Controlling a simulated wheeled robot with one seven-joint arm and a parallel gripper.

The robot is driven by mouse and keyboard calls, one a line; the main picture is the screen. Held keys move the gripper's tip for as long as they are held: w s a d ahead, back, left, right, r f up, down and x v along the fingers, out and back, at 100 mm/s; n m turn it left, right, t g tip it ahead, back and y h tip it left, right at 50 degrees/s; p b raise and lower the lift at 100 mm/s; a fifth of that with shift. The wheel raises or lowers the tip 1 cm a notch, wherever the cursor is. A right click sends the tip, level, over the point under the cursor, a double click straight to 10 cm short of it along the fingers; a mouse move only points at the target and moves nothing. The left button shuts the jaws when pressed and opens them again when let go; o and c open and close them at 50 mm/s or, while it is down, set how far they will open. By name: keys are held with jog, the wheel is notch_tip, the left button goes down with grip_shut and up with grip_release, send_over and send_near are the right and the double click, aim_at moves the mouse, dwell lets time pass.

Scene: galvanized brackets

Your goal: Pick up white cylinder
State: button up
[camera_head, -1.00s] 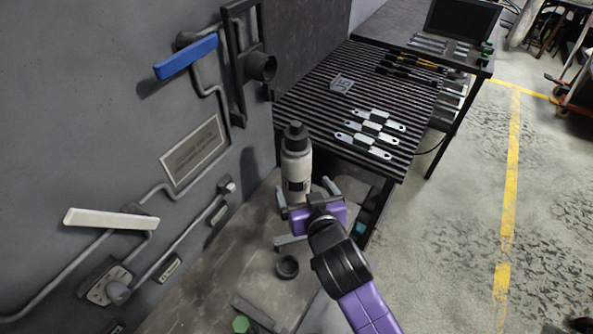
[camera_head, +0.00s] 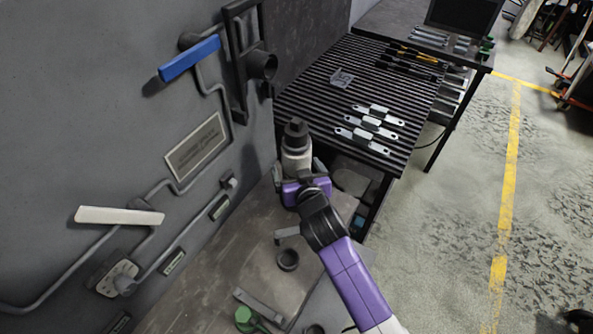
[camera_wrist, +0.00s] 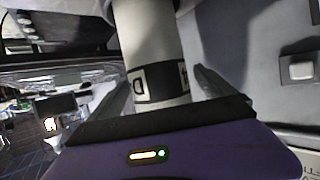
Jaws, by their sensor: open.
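The white cylinder (camera_head: 295,157) is a bottle-like body with a black cap, standing upright on the bench beside the grey wall. In the wrist view its white body (camera_wrist: 147,42) with a dark marked band fills the middle, between my two fingers. My gripper (camera_head: 297,175) is open around the cylinder's body; it also shows in the wrist view (camera_wrist: 158,90), a finger on each side. The cylinder's lower part is hidden behind my gripper in the head view. I cannot tell whether the fingers touch it.
The grey wall at left carries a blue handle (camera_head: 190,58), a white handle (camera_head: 120,216) and pipes. A slatted table (camera_head: 325,110) with metal brackets (camera_head: 369,130) stands just behind the cylinder. A small dark ring (camera_head: 288,260) and a green-topped part (camera_head: 245,318) lie on the bench.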

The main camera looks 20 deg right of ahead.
grip_shut()
jog(key=shift+w+r, duration=0.1)
jog(key=shift+r, duration=0.2)
jog(key=shift+r, duration=0.1)
